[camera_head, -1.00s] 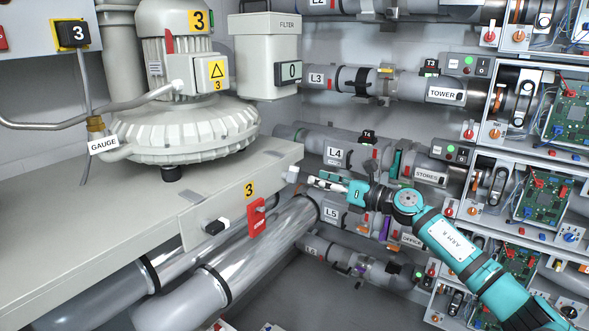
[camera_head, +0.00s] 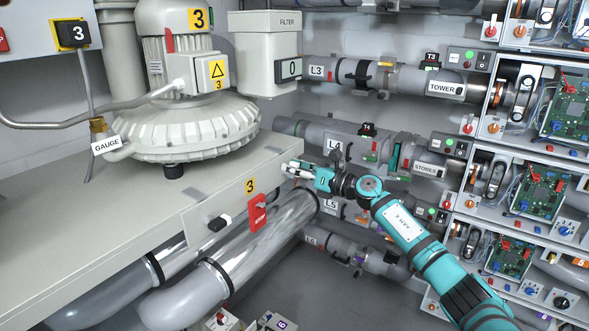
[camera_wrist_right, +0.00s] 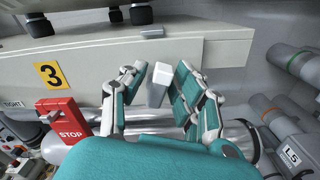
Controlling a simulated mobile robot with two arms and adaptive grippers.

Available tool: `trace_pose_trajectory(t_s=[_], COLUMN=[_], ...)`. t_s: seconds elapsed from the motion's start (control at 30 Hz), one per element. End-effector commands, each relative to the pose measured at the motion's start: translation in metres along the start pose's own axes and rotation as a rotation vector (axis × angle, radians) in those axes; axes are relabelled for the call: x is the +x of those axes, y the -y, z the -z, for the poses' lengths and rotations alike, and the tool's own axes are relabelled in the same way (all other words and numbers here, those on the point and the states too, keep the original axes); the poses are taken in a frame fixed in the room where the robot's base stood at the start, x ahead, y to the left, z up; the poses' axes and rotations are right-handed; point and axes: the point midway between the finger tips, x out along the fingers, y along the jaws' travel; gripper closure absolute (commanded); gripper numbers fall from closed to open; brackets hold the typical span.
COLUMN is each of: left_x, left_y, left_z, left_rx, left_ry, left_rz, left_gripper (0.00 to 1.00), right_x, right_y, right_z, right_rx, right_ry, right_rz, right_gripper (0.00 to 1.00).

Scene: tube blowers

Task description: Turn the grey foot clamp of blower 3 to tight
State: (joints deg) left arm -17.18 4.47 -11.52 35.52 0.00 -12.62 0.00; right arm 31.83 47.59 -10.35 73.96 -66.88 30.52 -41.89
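A light grey block-shaped handle (camera_wrist_right: 159,82) stands out from the front of blower 3's bench, near its right end. It looks like the grey foot clamp, but I cannot read a label on it. My right gripper (camera_wrist_right: 156,74) is open, with one finger on each side of this handle. I cannot tell whether the pads touch it. In the head view my right gripper (camera_head: 293,170) is at the bench's right front corner and mostly hides the handle. Blower 3 (camera_head: 182,132) stands on the bench. My left gripper is not in view.
Shiny pipes (camera_head: 245,255) run below. Wall pipes and control panels fill the right side.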

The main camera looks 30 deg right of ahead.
Motion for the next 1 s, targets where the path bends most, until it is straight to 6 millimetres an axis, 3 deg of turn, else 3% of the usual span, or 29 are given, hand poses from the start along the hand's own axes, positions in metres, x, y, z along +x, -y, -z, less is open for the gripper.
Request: trace_pose_trajectory(t_s=[0.03, 0.2, 0.63, 1.0], left_x=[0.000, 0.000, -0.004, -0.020], left_y=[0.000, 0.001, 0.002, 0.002], left_z=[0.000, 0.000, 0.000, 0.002], left_rx=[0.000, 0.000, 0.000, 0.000], left_ry=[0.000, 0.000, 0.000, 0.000], left_rz=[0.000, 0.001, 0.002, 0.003], left_gripper=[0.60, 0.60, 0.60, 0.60], right_x=[0.000, 0.000, -0.001, -0.001], right_y=[0.000, 0.000, 0.001, 0.004], right_z=[0.000, 0.000, -0.002, -0.003], right_rx=[0.000, 0.000, 0.047, 0.309], right_ry=[0.000, 0.000, 0.001, 0.000], right_rz=[0.000, 0.000, 0.001, 0.002], right_gripper=[0.79, 1.00, 1.00, 1.00])
